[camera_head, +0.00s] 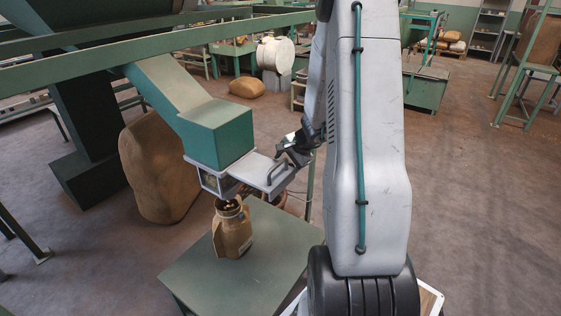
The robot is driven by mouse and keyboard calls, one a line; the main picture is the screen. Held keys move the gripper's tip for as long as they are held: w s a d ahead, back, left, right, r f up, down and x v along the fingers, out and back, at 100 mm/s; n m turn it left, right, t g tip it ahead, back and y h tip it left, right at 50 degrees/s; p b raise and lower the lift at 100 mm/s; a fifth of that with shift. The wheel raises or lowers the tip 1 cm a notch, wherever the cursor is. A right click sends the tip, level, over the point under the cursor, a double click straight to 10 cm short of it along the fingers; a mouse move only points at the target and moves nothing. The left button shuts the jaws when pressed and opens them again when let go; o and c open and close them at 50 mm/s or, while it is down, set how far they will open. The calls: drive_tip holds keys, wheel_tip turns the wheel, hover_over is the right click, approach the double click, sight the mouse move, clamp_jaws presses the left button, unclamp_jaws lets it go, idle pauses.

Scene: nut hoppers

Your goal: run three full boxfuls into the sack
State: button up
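A green chute (178,88) slopes down to a green box-shaped outlet (220,135). Under the outlet is a grey metal slide (250,168) with a loop handle (270,178) on its right. A small window below the outlet shows something brownish inside. A tan open-topped sack (232,232) stands upright on the green table under the slide, with brown pieces showing at its mouth. My gripper (284,158) is dark and sits at or just above the handle. I cannot tell whether it touches the handle or whether its fingers are closed.
The green table (275,240) has bare room right of the sack. A large brown sack (158,168) stands on the floor at left. Green frame rails (150,45) cross above. A white drum (275,54) and another sack (247,87) are farther back. The floor at right is open.

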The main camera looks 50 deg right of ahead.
drive_tip(key=shift+w+r, duration=0.1)
drive_tip(key=shift+w, duration=0.35)
drive_tip(key=o, duration=0.9)
drive_tip(key=shift+c, duration=0.2)
drive_tip(key=shift+w+a, duration=0.1)
drive_tip(key=shift+w, duration=0.05)
drive_tip(key=shift+c, duration=0.8)
drive_tip(key=shift+r, duration=0.1)
drive_tip(key=v, duration=0.7)
drive_tip(key=shift+s+r, duration=0.1)
drive_tip(key=shift+s, duration=0.35)
drive_tip(key=shift+c, duration=0.3)
